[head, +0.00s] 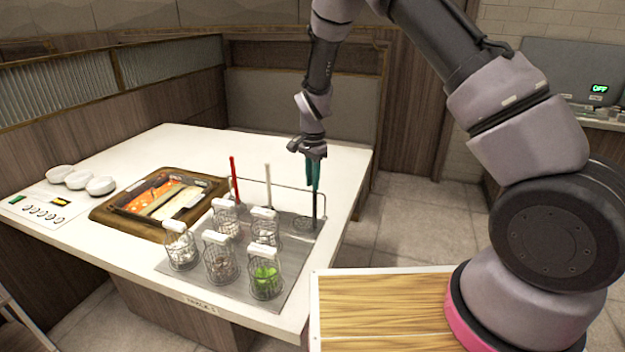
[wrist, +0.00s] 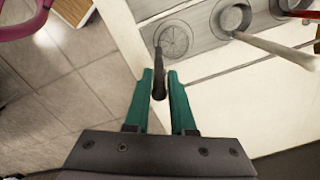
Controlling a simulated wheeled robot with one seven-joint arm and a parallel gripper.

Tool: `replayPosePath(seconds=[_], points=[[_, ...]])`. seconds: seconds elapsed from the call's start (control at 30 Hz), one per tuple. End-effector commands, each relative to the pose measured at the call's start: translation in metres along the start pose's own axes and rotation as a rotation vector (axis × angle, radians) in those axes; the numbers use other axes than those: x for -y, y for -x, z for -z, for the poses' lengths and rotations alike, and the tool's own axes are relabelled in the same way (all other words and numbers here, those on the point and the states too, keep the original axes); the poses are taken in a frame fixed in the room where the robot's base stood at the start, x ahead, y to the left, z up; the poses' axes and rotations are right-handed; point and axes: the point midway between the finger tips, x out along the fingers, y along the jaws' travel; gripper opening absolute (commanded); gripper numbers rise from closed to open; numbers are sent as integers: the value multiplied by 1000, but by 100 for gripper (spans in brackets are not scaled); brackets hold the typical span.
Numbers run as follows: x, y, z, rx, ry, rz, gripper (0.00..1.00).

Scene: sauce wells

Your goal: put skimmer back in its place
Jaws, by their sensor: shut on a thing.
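My gripper (head: 315,176), with teal fingers, is shut on the dark handle of a skimmer (head: 314,208) above the right back corner of the grey plate (head: 205,282). The wrist view shows the handle (wrist: 159,76) between the fingertips (wrist: 159,88). The skimmer is upright, and its round mesh head (wrist: 174,39) lies at the end round place of the plate's row. I cannot tell whether the head rests in a well or hovers just over it. A red handle (head: 234,180) and a pale handle (head: 268,185) stand farther left along the same row.
Several wire baskets with white grips (head: 265,270) stand on the plate's front part. A thin metal rail (head: 285,185) runs behind the row. A brown tray of food (head: 110,215) and white bowls (head: 100,186) are on the left. The white table (head: 170,145) is clear behind.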

Motion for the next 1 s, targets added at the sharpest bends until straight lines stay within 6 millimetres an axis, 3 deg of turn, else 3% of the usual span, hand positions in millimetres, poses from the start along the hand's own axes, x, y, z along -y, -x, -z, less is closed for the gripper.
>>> replayPosePath(seconds=[0.27, 0.3, 0.37, 0.4, 0.6, 0.73, 1.0], points=[[-1, -3, 0, 0, 1, -3, 0], [-1, -3, -1, 0, 1, -3, 31], [-1, -3, -1, 0, 1, -3, 54], [-1, -3, -1, 0, 1, -3, 58], [-1, -2, 0, 0, 1, -2, 58], [-1, -2, 0, 0, 1, -2, 100], [0, -2, 0, 0, 1, -1, 100]])
